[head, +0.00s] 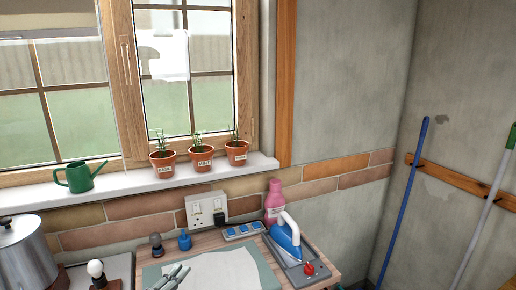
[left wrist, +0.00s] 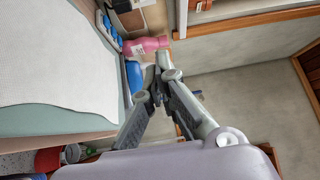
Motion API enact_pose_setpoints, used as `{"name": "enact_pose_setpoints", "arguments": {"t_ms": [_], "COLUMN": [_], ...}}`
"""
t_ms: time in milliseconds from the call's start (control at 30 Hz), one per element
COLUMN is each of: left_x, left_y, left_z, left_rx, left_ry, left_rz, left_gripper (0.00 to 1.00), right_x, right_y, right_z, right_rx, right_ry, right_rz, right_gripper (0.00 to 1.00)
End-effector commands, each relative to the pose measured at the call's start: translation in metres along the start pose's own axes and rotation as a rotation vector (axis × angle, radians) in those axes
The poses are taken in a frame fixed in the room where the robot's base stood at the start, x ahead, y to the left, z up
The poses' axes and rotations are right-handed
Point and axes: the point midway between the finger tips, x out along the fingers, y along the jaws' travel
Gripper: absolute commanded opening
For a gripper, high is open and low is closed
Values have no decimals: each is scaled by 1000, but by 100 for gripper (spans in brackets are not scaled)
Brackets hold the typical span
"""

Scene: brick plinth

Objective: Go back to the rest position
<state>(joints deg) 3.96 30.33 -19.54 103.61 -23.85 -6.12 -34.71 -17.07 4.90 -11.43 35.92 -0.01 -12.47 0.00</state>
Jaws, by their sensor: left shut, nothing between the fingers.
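My left gripper (head: 174,277) shows at the bottom of the head view, low in front of the counter with the pale cloth. It also fills the middle of the left wrist view (left wrist: 157,82), where its fingers come together with nothing between them. My right gripper is in neither view.
A pale cloth (head: 222,272) lies on the counter. A blue iron (head: 284,240) stands on a grey base (head: 311,259), with a pink bottle (head: 274,202) behind it. A metal pot (head: 24,254) is at the left. Potted herbs (head: 201,158) and a green watering can (head: 79,178) line the windowsill.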

Motion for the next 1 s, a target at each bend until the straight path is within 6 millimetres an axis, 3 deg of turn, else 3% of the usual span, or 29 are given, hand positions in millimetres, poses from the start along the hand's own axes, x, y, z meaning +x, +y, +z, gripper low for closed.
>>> {"name": "enact_pose_setpoints", "arguments": {"t_ms": [267,467,567,700,1000], "left_x": [-25,-63,-96,-160,-260], "left_y": [26,59,82,115,142], "left_z": [0,-3,-9,-27,-67], "left_rx": [-228,-483,-656,-916,-1220], "left_ry": [-144,-315,-439,-649,-956], "left_rz": [100,225,319,481,719], "left_gripper": [0,0,0,0,0], "right_x": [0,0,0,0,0], "right_y": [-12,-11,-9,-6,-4], "right_z": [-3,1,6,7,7], "right_rx": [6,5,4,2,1], "right_ry": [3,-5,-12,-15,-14], "right_rz": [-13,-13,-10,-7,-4], "right_gripper": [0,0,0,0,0]}}
